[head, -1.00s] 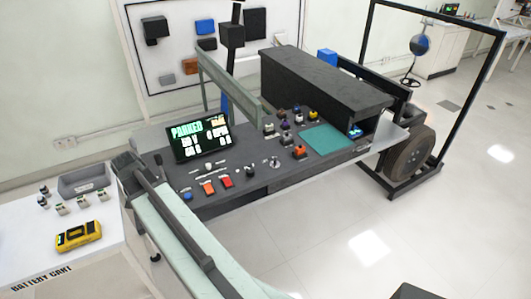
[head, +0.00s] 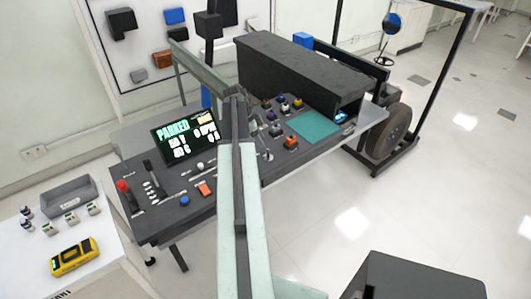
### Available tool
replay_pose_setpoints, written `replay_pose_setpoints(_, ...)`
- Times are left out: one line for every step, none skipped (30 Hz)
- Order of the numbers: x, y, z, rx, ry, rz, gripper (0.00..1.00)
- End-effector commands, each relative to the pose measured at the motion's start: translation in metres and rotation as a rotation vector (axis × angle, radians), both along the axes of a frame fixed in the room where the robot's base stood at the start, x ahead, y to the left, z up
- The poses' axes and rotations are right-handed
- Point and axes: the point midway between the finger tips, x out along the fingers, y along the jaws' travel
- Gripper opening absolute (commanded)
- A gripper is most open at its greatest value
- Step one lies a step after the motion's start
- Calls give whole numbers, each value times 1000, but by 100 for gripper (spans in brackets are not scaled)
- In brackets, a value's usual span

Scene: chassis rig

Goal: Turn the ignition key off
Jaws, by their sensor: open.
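The dark control console (head: 160,215) stands across the middle of the head view. Its screen (head: 185,135) shows the word PARKED and smaller readings. A small silvery switch (head: 268,155), perhaps the ignition key, stands on the console just right of my arm. It is too small to tell its turn position. My pale arm rises from the bottom centre and crosses the console's front. My gripper does not show, and part of the console's controls is hidden behind the arm.
A blue button (head: 185,201), an orange switch (head: 205,189) and a red-topped knob (head: 123,186) sit on the console. A teal pad (head: 314,125) lies beside a long dark box (head: 310,75). A white cart (head: 105,240) holds a yellow meter (head: 74,257).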

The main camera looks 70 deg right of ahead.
Motion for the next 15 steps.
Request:
replay_pose_setpoints(-3,-1,-15,0,0,-1,51)
replay_pose_setpoints(-5,-2,-20,0,0,0,51)
replay_pose_setpoints(-7,-3,-28,0,0,0,51)
replay_pose_setpoints(-9,-4,-33,0,0,0,51)
replay_pose_setpoints(-10,-5,-38,0,0,1,51)
replay_pose_setpoints(-13,-7,-45,0,0,1,51)
replay_pose_setpoints(-14,-7,-49,0,0,1,51)
replay_pose_setpoints(-16,-8,-53,0,0,1,51)
replay_pose_setpoints(-18,-9,-57,0,0,1,51)
replay_pose_setpoints(-19,-10,-59,0,0,1,51)
replay_pose_setpoints(-19,-10,-60,0,0,1,51)
replay_pose_setpoints(-20,-10,-60,0,0,1,51)
replay_pose_setpoints(-21,-11,-60,0,0,1,51)
replay_pose_setpoints(-21,-11,-59,0,0,1,51)
replay_pose_setpoints(-21,-11,-58,0,0,1,51)
